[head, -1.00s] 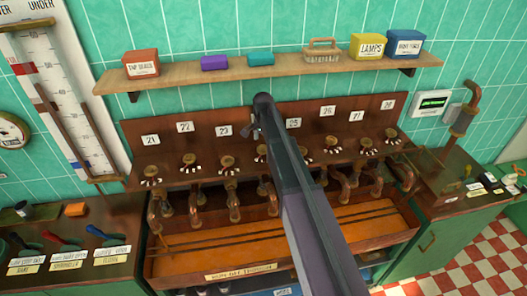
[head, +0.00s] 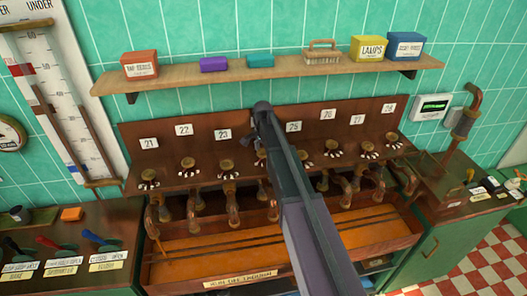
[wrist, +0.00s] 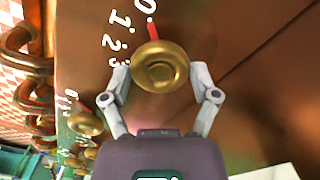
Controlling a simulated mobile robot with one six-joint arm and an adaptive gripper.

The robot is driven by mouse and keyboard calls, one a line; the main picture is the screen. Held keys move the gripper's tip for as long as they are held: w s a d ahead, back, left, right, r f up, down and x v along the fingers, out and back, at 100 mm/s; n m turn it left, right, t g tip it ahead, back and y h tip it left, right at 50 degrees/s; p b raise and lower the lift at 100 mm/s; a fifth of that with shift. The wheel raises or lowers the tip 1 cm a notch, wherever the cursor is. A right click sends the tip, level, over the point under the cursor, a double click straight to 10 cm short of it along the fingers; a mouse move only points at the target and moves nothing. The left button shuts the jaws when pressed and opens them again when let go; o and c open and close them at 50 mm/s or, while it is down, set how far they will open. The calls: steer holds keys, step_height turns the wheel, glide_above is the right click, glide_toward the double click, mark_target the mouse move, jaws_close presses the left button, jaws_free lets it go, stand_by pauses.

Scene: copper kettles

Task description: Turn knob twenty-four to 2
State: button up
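In the wrist view a round brass knob (wrist: 160,66) sits between the two fingers of my gripper (wrist: 160,70). A red pointer (wrist: 152,26) at its edge points to the white 0. The white marks 1, 2 and 3 (wrist: 121,38) curve down to its left. The fingers are parted, one on each side, very close to the knob; I cannot tell whether they touch it. In the head view my arm covers most of this knob (head: 259,153), between the plates 23 (head: 223,135) and 25 (head: 294,127); its own number plate is hidden.
Other brass knobs stand in a row on the brown panel, such as those under 23 (head: 228,166) and 25 (head: 303,155). Copper pipes (head: 232,207) hang below them above a wooden trough (head: 215,245). A shelf (head: 280,69) with boxes runs above. A second knob (wrist: 86,123) lies near my left finger.

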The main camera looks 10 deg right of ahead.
steer(key=shift+c, duration=1.4)
steer(key=shift+n, duration=0.3)
steer(key=n, duration=1.1)
steer(key=shift+s, duration=0.1)
steer(key=o, duration=1)
